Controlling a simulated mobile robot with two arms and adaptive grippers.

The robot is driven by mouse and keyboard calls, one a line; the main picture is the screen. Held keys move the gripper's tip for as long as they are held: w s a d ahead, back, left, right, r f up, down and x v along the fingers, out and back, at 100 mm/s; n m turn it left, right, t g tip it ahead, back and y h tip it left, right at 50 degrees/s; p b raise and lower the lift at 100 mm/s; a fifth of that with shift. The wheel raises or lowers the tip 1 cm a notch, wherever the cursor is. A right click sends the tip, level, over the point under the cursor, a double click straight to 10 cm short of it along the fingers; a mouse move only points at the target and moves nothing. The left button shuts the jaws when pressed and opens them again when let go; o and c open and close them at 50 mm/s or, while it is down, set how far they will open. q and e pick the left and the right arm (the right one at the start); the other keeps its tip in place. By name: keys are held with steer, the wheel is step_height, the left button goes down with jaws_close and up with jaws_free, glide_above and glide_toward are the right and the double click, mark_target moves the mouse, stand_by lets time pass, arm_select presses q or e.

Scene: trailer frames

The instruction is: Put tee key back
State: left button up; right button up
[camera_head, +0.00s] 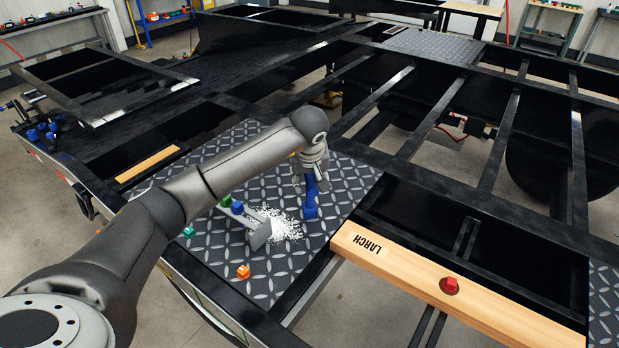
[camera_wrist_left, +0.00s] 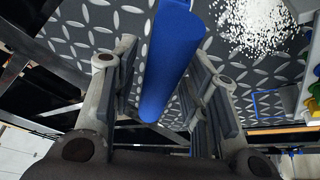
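A blue upright piece (camera_head: 311,197), which looks like the tee key, is at the dark tread plate (camera_head: 345,190) below my left gripper (camera_head: 312,168). In the left wrist view its smooth blue cylindrical part (camera_wrist_left: 168,65) lies between the spread fingers of my left gripper (camera_wrist_left: 165,95). A gap shows between the left finger and the cylinder. I cannot tell whether the right finger touches it. The lower end of the blue piece is hard to make out. My right gripper is not in view.
A grey metal holder (camera_head: 260,236) with blue and green pieces stands beside white granules (camera_head: 284,226). An orange piece (camera_head: 243,271) and a teal piece (camera_head: 188,231) are nearby. A wooden LARCH beam (camera_head: 410,268) carries a red piece (camera_head: 450,285). Open frame gaps lie beyond.

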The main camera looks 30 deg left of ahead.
arm_select(q)
steer(key=shift+r, duration=0.2)
steer(key=shift+s+d+r, duration=0.1)
steer(key=shift+r, duration=0.2)
steer(key=b+v, duration=0.2)
steer(key=v, duration=0.9)
steer(key=shift+s, duration=0.15)
stand_by(1.2)
